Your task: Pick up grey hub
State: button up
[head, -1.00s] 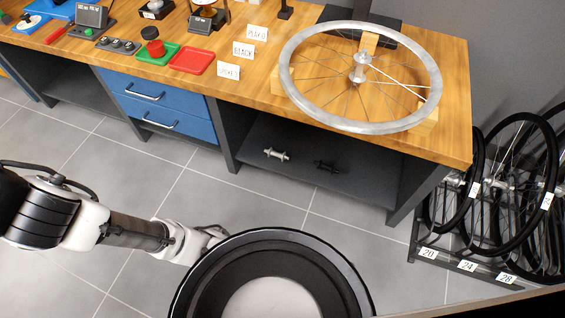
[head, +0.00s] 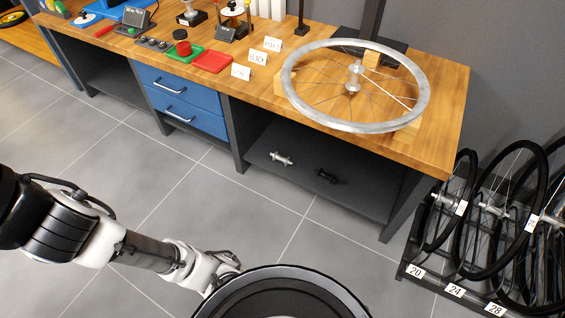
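The grey hub (head: 281,158) lies on the dark lower shelf under the right part of the workbench. A black hub (head: 327,176) lies to its right on the same shelf. My gripper (head: 228,262) is at the end of my arm, low in the picture, in front of the bench and well apart from the grey hub. Its fingers are small and partly hidden near my round base, so I cannot tell whether it is open or shut.
The wooden bench top (head: 440,140) overhangs the shelf (head: 262,185). A silver wheel rim (head: 300,110) lies on top. Blue drawers (head: 180,90) are left of the shelf opening. A rack of black-tyred wheels (head: 500,215) stands at right. The tiled floor (head: 150,195) before the bench is clear.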

aim_at(275, 157)
jog(key=k+l+u, duration=0.2)
jog(key=i+l, duration=0.15)
jog(key=i, duration=0.35)
jog(key=i+l, duration=0.2)
jog(key=i, duration=0.3)
